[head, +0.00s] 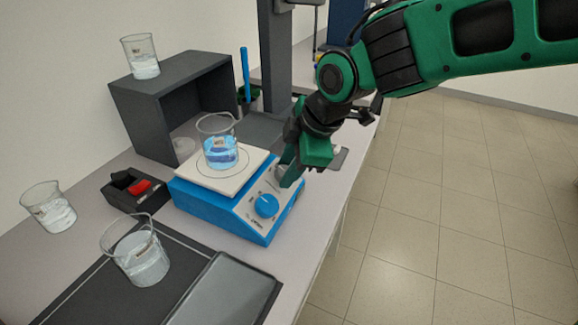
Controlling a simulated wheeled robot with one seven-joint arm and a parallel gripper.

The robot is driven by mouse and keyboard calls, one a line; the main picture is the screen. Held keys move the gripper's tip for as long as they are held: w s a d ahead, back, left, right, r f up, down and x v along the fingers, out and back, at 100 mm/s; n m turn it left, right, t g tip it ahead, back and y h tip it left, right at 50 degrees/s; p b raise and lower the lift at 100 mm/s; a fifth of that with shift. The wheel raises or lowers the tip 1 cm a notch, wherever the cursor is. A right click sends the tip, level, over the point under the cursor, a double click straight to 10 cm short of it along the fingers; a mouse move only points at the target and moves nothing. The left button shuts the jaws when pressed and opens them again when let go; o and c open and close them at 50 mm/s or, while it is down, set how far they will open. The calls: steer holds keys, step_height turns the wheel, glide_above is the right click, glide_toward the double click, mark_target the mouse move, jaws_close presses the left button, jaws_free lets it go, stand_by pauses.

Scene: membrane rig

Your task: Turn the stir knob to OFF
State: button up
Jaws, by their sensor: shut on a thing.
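A blue and white hotplate stirrer (225,208) stands on the bench, with a beaker of blue liquid (221,150) on its white top plate. Its sloped front panel has a blue knob (266,205) at the nearer end, which is free. A second, greyish knob (280,172) is at the farther end, mostly hidden by my gripper. My gripper (287,177) reaches down from the right and is shut on this far knob. The panel lettering is too small to read, so I cannot tell the knob's setting.
A beaker (143,260) stands on the dark mat in front, and another (50,210) at the left. A dark shelf box (160,100) behind carries a beaker (141,58). A black holder with a red part (136,190) is left of the stirrer. The floor at right is clear.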

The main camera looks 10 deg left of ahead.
steer(key=o, duration=1.1)
steer(key=shift+w+d, duration=0.1)
steer(key=shift+c, duration=0.2)
steer(key=v, duration=1)
steer(key=shift+r, duration=0.4)
steer(key=shift+d, duration=0.1)
